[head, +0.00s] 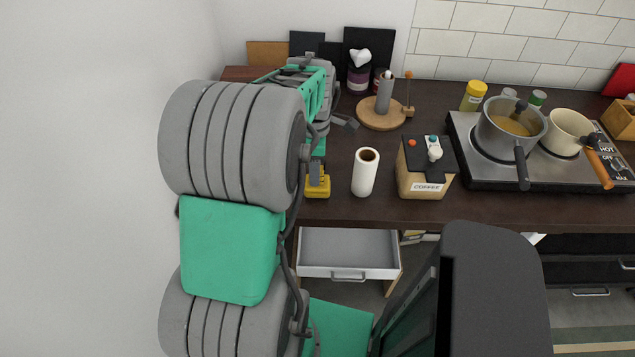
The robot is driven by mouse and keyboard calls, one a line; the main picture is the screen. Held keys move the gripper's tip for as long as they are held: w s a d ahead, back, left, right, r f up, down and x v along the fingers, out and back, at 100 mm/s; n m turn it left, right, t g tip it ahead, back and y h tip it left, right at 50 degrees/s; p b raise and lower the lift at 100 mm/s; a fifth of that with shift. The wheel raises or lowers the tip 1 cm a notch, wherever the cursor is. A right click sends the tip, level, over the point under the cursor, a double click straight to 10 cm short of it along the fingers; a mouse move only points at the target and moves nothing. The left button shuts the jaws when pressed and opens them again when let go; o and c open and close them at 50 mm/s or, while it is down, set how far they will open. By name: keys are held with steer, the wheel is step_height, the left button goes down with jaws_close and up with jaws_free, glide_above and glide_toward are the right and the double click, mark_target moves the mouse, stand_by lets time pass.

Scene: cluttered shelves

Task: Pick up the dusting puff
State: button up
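I cannot surely make out the dusting puff. A white, puffy-looking thing (359,57) sticks up from a dark container (359,79) with a purple-grey band at the back of the counter, but it is too small to identify. My gripper (347,123) is over the left part of the counter, partly hidden by my own grey and green arm. Its dark tip points right, in front of the container and left of the round wooden stand. Its fingers are too small and hidden to tell whether they are open or shut.
The dark counter (460,211) holds a white roll (365,172), a coffee box (424,178), a round wooden stand (380,120) and a yellow jar (473,96). A stove (473,172) with two pots is at right. An open drawer (348,249) juts out below. A wall is at left.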

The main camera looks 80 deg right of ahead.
jaws_close()
stand_by(0.5)
